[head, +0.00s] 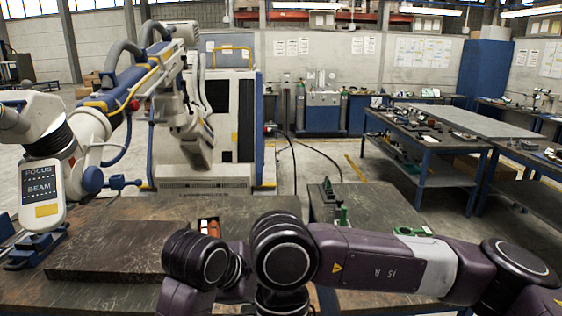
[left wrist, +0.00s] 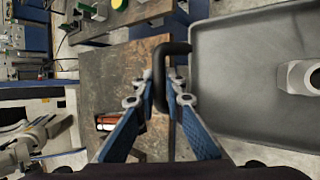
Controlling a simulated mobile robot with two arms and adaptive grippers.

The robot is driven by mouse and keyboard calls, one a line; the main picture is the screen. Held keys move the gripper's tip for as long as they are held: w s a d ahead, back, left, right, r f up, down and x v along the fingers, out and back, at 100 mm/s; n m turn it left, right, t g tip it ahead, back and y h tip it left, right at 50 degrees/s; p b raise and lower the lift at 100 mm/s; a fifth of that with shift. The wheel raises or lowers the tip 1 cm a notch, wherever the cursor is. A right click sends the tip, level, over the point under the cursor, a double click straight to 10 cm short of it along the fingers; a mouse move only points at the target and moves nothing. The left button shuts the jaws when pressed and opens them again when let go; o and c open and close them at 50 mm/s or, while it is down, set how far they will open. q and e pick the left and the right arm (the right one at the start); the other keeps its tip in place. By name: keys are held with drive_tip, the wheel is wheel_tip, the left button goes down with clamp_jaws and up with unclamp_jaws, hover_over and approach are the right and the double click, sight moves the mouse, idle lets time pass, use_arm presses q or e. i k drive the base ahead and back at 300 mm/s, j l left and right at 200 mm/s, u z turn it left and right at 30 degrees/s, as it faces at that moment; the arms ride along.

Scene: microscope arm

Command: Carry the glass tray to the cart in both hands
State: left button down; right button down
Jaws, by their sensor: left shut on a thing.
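A grey tray (left wrist: 245,75) with a raised rim fills the right of the left wrist view. It has a black loop handle (left wrist: 178,48) on its near side. My left gripper (left wrist: 160,88) has its blue fingers closed around this handle. A pale grey rounded part (left wrist: 300,76) shows over the tray at the right edge; I cannot tell what it is. In the head view, my dark arm links cover the lower middle, and neither the tray nor my gripper fingers show. My right gripper is not in view. I cannot tell which surface is the cart.
A dark bench (head: 232,207) carries a thick dark slab (head: 108,262) and a red-orange item (head: 208,227). A second dark-topped table (head: 375,205) holds green items (head: 412,231). A large white microscope arm (head: 78,140) stands at left. Floor is open beyond the tables (head: 310,170).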

sight(383, 210)
drive_tip(key=z, duration=1.65)
drive_tip(key=i+l+z, duration=0.1)
drive_tip(key=i+z, duration=0.2)
drive_tip(key=i, duration=0.15)
drive_tip(key=i+z, duration=0.6)
drive_tip(key=i, duration=0.35)
drive_tip(key=i+j+z, duration=0.1)
drive_tip(key=i+z, duration=0.15)
drive_tip(key=i, duration=0.3)
drive_tip(key=i+u, duration=0.25)
drive_tip(key=i, duration=0.3)
drive_tip(key=i+l+u, duration=0.2)
drive_tip(key=i, duration=0.3)
drive_tip(key=i+j+u, duration=0.1)
drive_tip(key=i+u, duration=0.5)
drive_tip(key=u, duration=0.2)
drive_tip(key=i+u, duration=0.35)
drive_tip(key=i+j+u, duration=0.1)
drive_tip(key=i+u, duration=1.2)
drive_tip(key=i, duration=0.2)
drive_tip(key=i+l+u, duration=0.1)
drive_tip(key=i+u, duration=0.15)
drive_tip(key=i, duration=0.25)
